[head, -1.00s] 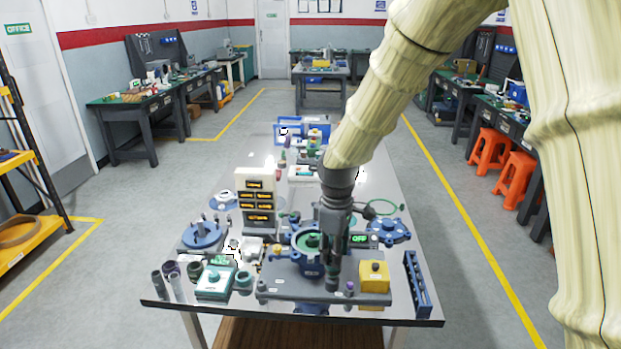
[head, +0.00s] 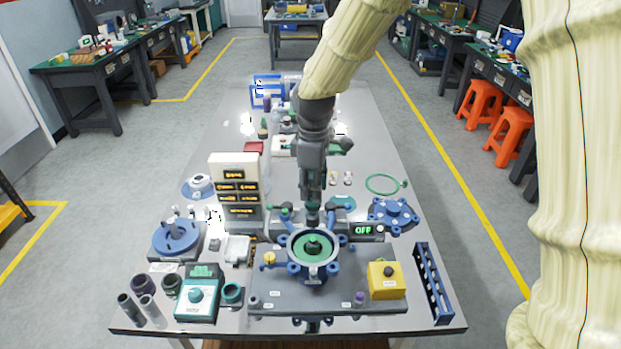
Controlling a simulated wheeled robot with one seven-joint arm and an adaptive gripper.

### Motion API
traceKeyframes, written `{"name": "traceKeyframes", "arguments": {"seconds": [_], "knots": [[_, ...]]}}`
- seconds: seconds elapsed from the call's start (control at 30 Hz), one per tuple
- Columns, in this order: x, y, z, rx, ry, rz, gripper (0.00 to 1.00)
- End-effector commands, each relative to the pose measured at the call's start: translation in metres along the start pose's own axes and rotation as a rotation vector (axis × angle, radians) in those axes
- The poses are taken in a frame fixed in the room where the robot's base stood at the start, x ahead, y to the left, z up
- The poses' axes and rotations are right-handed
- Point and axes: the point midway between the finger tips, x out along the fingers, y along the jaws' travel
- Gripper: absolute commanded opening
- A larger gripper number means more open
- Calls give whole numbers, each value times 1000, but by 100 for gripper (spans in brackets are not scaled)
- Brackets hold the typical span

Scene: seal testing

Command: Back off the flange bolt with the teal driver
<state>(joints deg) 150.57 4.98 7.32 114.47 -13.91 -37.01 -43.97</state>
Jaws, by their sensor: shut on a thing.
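The blue round flanged housing (head: 299,262) with a green middle stands on a dark grey base plate (head: 330,297) at the front of the table. My gripper (head: 312,203) points down at the far side of the housing, close to its rim. It is shut on a slim dark tool, taken to be the teal driver (head: 312,216), held about upright. The tool is small and partly hidden by the fingers, so I cannot tell whether its tip touches a bolt. Single flange bolts are too small to make out.
A yellow box (head: 386,282) sits on the plate's right, with a blue rack (head: 433,285) beyond. At left are a display tower (head: 236,185), blue disc (head: 176,240) and teal box (head: 196,306).

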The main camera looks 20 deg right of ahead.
Motion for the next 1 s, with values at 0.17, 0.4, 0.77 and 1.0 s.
{"name": "traceKeyframes", "arguments": {"seconds": [0.17, 0.4, 0.77, 1.0], "knots": [[9, 0, -1, -1, 0, 1, 6], [28, 0, 0, 0, 0, 0, 6], [48, 0, 0, 2, 0, 1, 6], [48, 0, 0, 2, 0, 1, 6]]}}
